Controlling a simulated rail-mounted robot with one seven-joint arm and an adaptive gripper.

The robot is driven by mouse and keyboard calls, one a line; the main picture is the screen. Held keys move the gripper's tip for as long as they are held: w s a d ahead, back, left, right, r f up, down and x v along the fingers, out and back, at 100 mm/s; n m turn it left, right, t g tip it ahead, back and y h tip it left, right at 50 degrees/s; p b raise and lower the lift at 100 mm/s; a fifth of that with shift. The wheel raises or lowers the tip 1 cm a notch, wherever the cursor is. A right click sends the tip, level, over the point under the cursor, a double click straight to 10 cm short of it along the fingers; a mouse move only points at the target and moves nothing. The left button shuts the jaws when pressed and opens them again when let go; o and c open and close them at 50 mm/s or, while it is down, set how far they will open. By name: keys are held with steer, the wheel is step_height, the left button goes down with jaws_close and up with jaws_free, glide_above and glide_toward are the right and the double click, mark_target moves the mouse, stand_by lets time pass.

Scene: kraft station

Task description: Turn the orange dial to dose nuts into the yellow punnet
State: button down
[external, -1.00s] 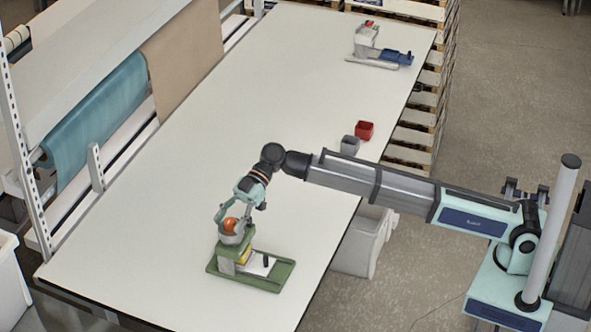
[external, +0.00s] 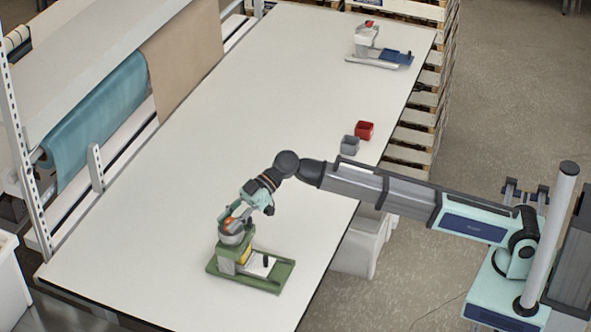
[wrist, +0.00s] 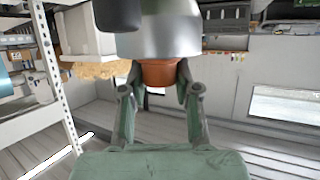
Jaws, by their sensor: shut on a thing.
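The dispenser (external: 226,252) stands on a green base (external: 272,282) near the front end of the table. The orange dial (external: 230,225) sits on top of it, partly covered by my fingers. In the wrist view the dial (wrist: 158,73) shows against a grey metal cylinder (wrist: 160,36). My gripper (wrist: 159,82) is shut on the orange dial, one finger on each side. In the external view my gripper (external: 232,224) comes in tilted from the upper right. The yellow punnet (external: 244,256) stands low at the dispenser; only part of it shows, and its contents cannot be seen.
A grey punnet (external: 350,145) and a red punnet (external: 364,130) stand near the table's right edge. A second dispenser with a blue tray (external: 397,58) is at the far end. The table (external: 200,160) left of my arm is clear.

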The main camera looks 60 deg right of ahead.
steer(key=m+t, duration=0.1)
steer(key=m+t+h, duration=0.1)
steer(key=t, duration=0.1)
steer(key=shift+s+m, duration=0.25)
steer(key=shift+m, duration=0.15)
steer(key=shift+w+r+m+t+h+p, duration=0.1)
steer(key=shift+m+t+h+p, duration=0.2)
steer(key=shift+m+t+h, duration=0.5)
steer(key=shift+a+m+t+h+p, duration=0.1)
steer(key=shift+m+t+h+p, duration=0.4)
steer(key=shift+m+t+h, duration=0.5)
steer(key=shift+w+m+t+h, duration=0.1)
steer(key=shift+m+t+h, duration=0.3)
steer(key=shift+m+h, duration=0.4)
steer(key=m+h+b, duration=0.1)
steer(key=m+t+h+b, duration=0.1)
steer(key=shift+a+f+b, duration=0.1)
steer(key=shift+f+b, duration=0.2)
steer(key=shift+b, duration=0.1)
steer(key=m+h+b, duration=0.2)
steer(key=h+b, duration=0.1)
steer(key=shift+w+m+t, duration=0.1)
steer(key=shift+m+t, duration=0.3)
steer(key=m+h+b, duration=0.2)
steer(key=b, duration=0.1)
steer(key=shift+r+h, duration=0.15)
steer(key=shift+h, duration=0.15)
steer(key=shift+b, duration=0.3)
